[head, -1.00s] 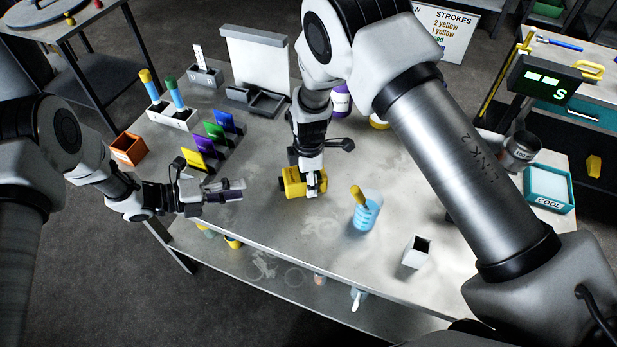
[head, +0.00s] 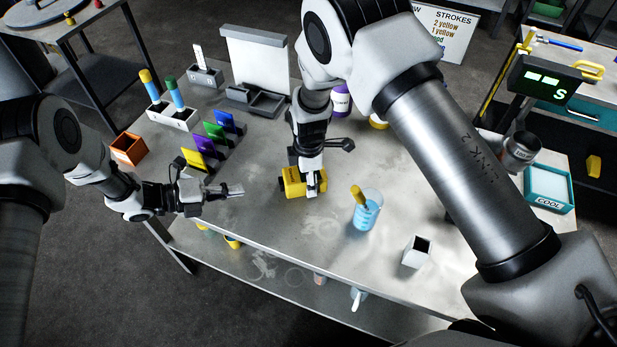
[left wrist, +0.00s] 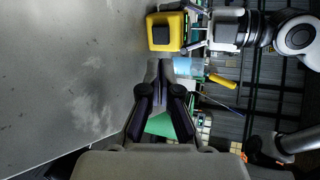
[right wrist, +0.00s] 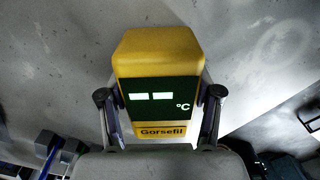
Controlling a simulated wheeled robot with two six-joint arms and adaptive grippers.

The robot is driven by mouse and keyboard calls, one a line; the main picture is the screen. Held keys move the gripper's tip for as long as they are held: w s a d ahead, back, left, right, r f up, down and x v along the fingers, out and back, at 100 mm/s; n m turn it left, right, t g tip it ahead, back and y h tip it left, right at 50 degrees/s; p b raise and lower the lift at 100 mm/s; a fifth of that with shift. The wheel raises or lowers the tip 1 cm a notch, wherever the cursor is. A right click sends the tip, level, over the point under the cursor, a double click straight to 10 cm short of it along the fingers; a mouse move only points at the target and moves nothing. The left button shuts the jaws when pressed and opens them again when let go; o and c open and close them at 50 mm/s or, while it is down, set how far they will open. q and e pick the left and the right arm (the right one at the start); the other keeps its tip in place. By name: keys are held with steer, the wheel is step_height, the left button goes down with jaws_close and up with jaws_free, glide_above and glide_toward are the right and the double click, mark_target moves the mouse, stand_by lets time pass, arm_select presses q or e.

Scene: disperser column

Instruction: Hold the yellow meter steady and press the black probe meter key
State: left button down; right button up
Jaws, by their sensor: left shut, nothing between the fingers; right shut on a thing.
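The yellow meter (head: 290,182) stands on the grey table near its middle. My right gripper (head: 313,185) is shut on it. In the right wrist view the meter (right wrist: 160,52) sits between the two fingers, with a dark screen showing two bright dashes and °C above the label "Gorsefil". In the left wrist view, a black square key (left wrist: 161,35) shows on the yellow face of the meter. My left gripper (head: 240,189) is shut and empty, left of the meter and apart from it. Its closed fingertips (left wrist: 160,65) point toward the meter in the left wrist view.
Purple, green, blue and yellow cards (head: 212,135) stand left of the meter. A beaker of blue liquid with a yellow-handled tool (head: 367,212) stands to its right. A small white box (head: 416,252) is near the front edge. The table between left gripper and meter is clear.

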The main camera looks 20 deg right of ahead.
mark_target(264, 195)
stand_by(0.8)
arm_select(q)
steer(key=shift+w, duration=0.25)
steer(key=w+t, duration=0.1)
steer(key=f+n+t+y, duration=0.1)
steer(key=t, duration=0.1)
steer(key=shift+w+a, duration=0.35)
steer(key=shift+a, duration=0.05)
steer(key=n+t+y, duration=0.1)
steer(key=a+f+n+t+y, duration=0.1)
steer(key=f+n+t+y, duration=0.1)
steer(key=shift+s+a+f, duration=0.1)
steer(key=shift+s+a, duration=0.05)
steer(key=shift+s, duration=0.15)
steer(key=d, duration=0.9)
steer(key=shift+s, duration=0.35)
stand_by(0.7)
